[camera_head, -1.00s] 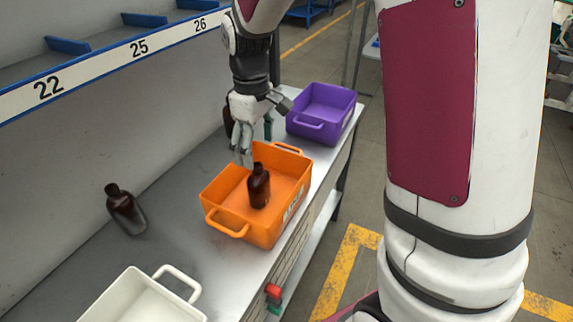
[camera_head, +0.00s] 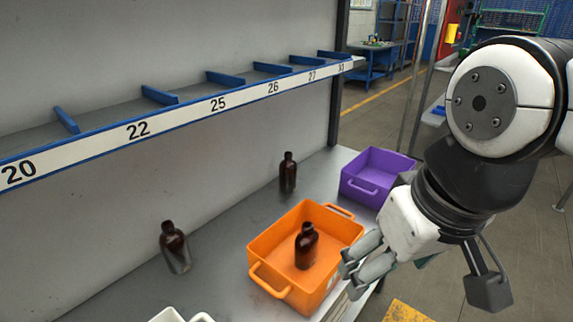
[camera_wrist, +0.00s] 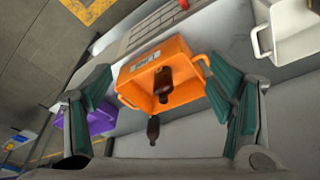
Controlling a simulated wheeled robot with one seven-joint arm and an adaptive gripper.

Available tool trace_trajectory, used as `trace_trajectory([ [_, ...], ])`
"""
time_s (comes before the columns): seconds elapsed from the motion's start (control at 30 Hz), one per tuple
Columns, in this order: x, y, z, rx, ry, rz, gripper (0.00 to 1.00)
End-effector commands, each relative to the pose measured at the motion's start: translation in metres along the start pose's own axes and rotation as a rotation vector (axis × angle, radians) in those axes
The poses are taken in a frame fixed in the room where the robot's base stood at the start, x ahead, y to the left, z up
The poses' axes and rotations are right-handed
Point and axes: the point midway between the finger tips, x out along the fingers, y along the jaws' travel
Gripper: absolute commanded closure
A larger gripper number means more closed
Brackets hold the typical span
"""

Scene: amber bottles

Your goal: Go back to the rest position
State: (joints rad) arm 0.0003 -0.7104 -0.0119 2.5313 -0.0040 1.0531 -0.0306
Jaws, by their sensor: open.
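My gripper (camera_head: 362,268) is open and empty, at the right front side of the orange bin in the head view. In the wrist view its green-padded fingers (camera_wrist: 165,110) are spread wide, with the orange bin seen between them at a distance. The orange bin (camera_head: 262,248) stands on the grey bench with one amber bottle (camera_head: 306,246) upright inside it. A second amber bottle (camera_head: 288,173) stands on the bench behind the bin. A third amber bottle (camera_head: 173,245) stands on the bench to the left.
A purple bin (camera_head: 365,183) stands at the bench's far right end, near my arm. A white bin (camera_head: 180,315) is cut off at the bottom edge. A numbered shelf (camera_head: 180,118) runs along the wall above the bench. Floor is open to the right.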

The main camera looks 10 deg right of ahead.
Motion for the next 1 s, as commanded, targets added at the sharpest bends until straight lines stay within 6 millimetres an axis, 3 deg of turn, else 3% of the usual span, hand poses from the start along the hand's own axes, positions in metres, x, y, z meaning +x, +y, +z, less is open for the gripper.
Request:
trace_trajectory([
  [0.13,0.0,0.0,0.01,0.027,0.013,-0.001,0.24],
  [0.47,-0.002,0.0,0.011,0.028,0.015,-0.001,0.24],
  [0.8,-0.047,0.0,0.0,0.022,0.093,0.008,0.24],
  [1.0,-0.047,0.0,0.0,0.022,0.093,0.008,0.24],
])
